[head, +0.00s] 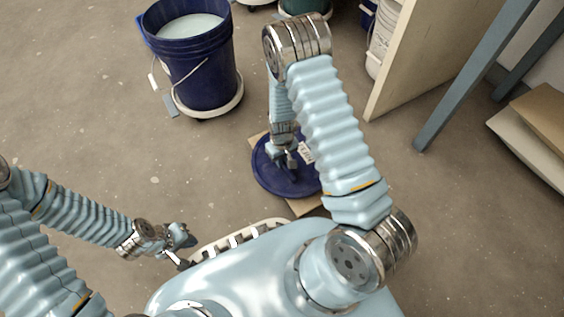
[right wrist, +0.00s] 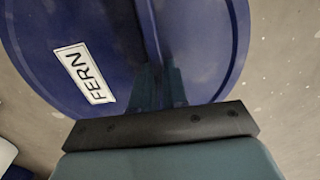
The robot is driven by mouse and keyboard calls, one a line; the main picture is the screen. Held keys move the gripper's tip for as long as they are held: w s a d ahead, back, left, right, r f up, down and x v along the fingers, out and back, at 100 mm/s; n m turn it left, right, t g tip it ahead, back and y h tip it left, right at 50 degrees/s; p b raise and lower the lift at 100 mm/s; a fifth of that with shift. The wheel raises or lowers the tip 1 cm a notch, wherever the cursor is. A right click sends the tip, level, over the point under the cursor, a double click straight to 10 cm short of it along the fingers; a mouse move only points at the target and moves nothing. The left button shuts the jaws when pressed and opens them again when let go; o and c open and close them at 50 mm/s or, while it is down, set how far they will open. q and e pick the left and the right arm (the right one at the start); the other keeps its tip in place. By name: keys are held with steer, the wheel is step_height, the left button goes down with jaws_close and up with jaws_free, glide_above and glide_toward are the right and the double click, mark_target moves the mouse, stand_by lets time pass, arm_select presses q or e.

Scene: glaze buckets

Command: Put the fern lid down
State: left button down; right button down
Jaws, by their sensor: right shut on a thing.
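The fern lid (head: 270,179) is a round dark blue disc with a white label, in the middle of the head view. In the right wrist view the lid (right wrist: 190,45) fills most of the picture, its label reading FERN, with a raised bar across its middle. My right gripper (head: 289,160) points down and is shut on the lid. The lid is over a piece of cardboard (head: 304,206) on the floor; I cannot tell whether it touches it. My left gripper (head: 186,250) is at lower left, empty, its fingers seemingly apart.
A blue bucket (head: 207,85) of pale liquid, without a lid, stands on a white-rimmed dolly (head: 212,108) at the back. More buckets stand at the top edge, one white (head: 380,45). A pale panel (head: 415,50) and a blue-grey leg (head: 465,85) are at right. Floor at left is clear.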

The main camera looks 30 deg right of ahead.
steer(key=shift+f, duration=0.55)
steer(key=shift+r, duration=0.1)
steer(key=c, duration=1.6)
jaws_free()
steer(key=shift+f, duration=0.2)
steer(key=o, duration=0.5)
steer(key=shift+c, duration=0.2)
steer(key=shift+r, duration=0.1)
